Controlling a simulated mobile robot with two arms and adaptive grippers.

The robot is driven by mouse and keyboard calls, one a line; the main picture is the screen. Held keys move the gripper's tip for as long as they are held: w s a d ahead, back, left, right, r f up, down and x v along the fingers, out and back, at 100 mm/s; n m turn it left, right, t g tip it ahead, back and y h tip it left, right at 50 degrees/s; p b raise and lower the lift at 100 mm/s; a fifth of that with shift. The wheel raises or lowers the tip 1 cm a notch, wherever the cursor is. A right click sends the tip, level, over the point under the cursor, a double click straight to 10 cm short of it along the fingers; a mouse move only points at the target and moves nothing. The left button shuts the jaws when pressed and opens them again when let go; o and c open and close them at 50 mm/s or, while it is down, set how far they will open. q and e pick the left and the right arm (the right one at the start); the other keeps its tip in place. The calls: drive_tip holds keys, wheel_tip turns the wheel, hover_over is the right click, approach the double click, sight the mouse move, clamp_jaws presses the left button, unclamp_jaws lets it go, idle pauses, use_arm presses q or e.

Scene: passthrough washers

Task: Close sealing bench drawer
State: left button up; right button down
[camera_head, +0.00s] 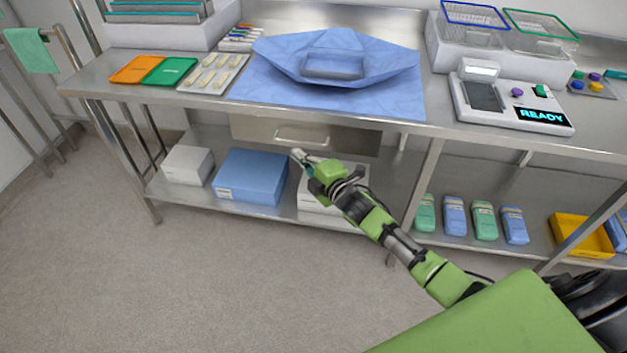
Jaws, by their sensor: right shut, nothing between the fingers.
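The sealing bench (120,98) is a steel table with a lower shelf. Its drawer (255,128) hangs under the top, left of centre, with a pale front and a bar handle (302,138). The drawer front seems to lie near the bench edge; I cannot tell exactly how far it stands out. My right gripper (298,155) is shut and empty, just below and in front of the handle. Whether it touches the drawer is not clear. My left gripper is not in view.
Blue wrap with a tray (335,65) lies above the drawer. A sealing device (512,100) showing READY stands to the right. A white box (188,165) and a blue box (250,177) sit on the lower shelf. The floor (150,270) in front is clear.

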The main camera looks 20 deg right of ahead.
drive_tip(key=d+f+v, duration=0.1)
drive_tip(key=v, duration=0.7)
drive_tip(key=s+d+f+m+g+h, duration=0.1)
drive_tip(key=s+f+m+g, duration=0.35)
drive_tip(key=f, duration=0.75)
drive_tip(key=s+d+f+m+g+h, duration=0.1)
drive_tip(key=s+f+m, duration=0.1)
drive_tip(key=s+f, duration=0.75)
drive_tip(key=s+d+f+m+g+h, duration=0.1)
drive_tip(key=s+d+f+m+g, duration=0.3)
drive_tip(key=f, duration=1)
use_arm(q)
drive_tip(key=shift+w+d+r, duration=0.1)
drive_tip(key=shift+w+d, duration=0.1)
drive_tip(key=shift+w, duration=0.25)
use_arm(e)
drive_tip(key=s+a+f+m+g, duration=0.1)
drive_tip(key=s+f, duration=0.4)
drive_tip(key=s, duration=0.6)
drive_tip(key=s+a+f+m+g, duration=0.2)
drive_tip(key=s+a+f, duration=0.2)
drive_tip(key=s, duration=0.8)
drive_tip(key=s+a+f+m+g, duration=0.2)
drive_tip(key=s+f, duration=0.4)
drive_tip(key=s, duration=0.5)
drive_tip(key=shift+s+a+m, duration=0.25)
drive_tip(key=shift+a+m, duration=0.1)
drive_tip(key=shift+a, duration=0.2)
drive_tip(key=shift+g, duration=0.25)
